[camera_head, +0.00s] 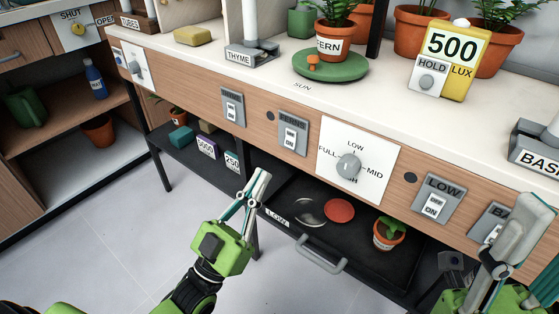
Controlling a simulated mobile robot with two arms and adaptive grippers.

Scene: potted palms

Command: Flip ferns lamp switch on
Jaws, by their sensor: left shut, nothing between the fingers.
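A grey switch plate (293,134) with a white rocker is set in the wooden front panel, left of the dial. Its label is small and seems to read FERNS; I cannot tell which way the rocker is set. A FERN pot (332,47) stands on a green saucer (331,68) above it. My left gripper (262,174) is shut and empty, below and left of that plate, apart from it in the picture. My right gripper (525,226) is at the lower right, in front of a partly hidden switch plate marked BA (489,222); its fingers overlap.
Another switch plate (232,107) is further left, and a LOW plate (438,198) is right of the dial panel (379,152). An open drawer (321,257) with a handle juts out below. A lux meter (452,58) stands on the bench. Floor is clear at left.

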